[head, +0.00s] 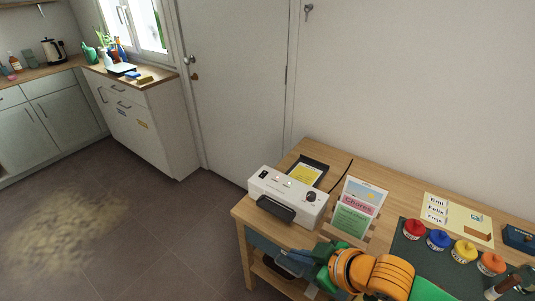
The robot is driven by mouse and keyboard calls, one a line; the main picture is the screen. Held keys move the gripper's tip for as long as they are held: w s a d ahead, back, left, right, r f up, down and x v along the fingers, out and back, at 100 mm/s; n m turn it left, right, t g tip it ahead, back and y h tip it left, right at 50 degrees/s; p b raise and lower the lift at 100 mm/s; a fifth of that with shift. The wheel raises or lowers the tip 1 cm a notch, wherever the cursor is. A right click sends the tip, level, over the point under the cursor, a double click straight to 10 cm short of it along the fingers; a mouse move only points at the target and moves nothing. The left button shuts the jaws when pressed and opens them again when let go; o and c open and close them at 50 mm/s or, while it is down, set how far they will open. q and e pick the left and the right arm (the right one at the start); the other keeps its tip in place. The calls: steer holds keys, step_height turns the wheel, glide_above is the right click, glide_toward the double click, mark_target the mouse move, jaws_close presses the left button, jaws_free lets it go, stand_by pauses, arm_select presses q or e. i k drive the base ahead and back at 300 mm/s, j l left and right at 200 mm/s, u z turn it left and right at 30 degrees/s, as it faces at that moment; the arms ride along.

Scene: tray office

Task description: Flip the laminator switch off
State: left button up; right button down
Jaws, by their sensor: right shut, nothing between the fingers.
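The white laminator (285,194) sits on the left end of the wooden table, with a black tray at its front. I cannot tell the switch's position at this size. My right gripper (318,262) is shut and empty at the table's front edge, below and to the right of the laminator, apart from it. My left gripper is out of view.
A card stand (358,208) stands just right of the laminator. A black tray with a yellow sheet (306,174) lies behind it. Several colored pots (438,240) stand on a dark mat farther right. Floor is open to the left of the table.

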mark_target(263, 173)
steer(key=i, duration=1.15)
